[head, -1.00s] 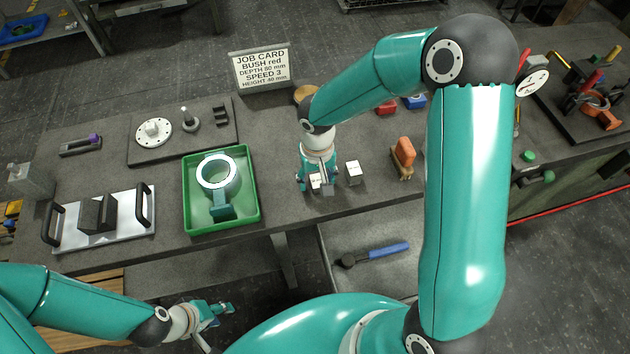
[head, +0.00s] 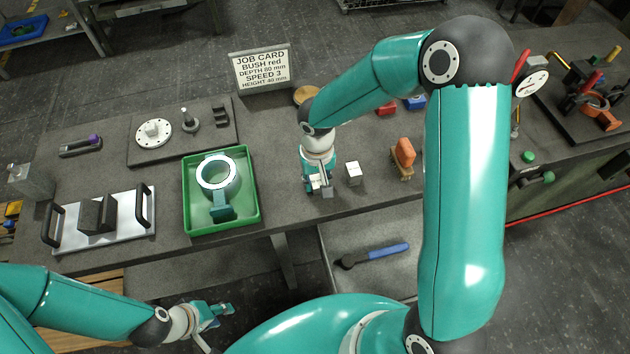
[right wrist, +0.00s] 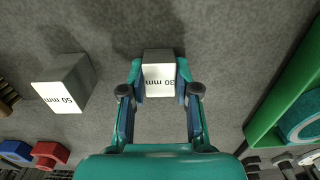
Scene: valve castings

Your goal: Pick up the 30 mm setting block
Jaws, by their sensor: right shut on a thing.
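The 30 mm setting block (right wrist: 158,80) is a small grey block with a white labelled face reading 30 mm. My right gripper (right wrist: 159,90) has its fingers on both sides of it and is shut on it. In the head view, my right gripper (head: 320,190) is low at the front part of the bench and largely covers the block. The 50 mm block (right wrist: 64,84) stands apart beside it; in the head view it is the white-topped block (head: 353,173) just to the right. My left gripper (head: 210,315) is off the bench at the lower left; its jaw state is unclear.
A green tray (head: 251,216) with a ring-ended casting (head: 221,203) stands left of my right gripper. An orange-and-tan brush-like item (head: 404,156) is to the right. A job card (head: 262,68) stands at the back. A blue-handled tool (head: 375,255) lies on a lower shelf.

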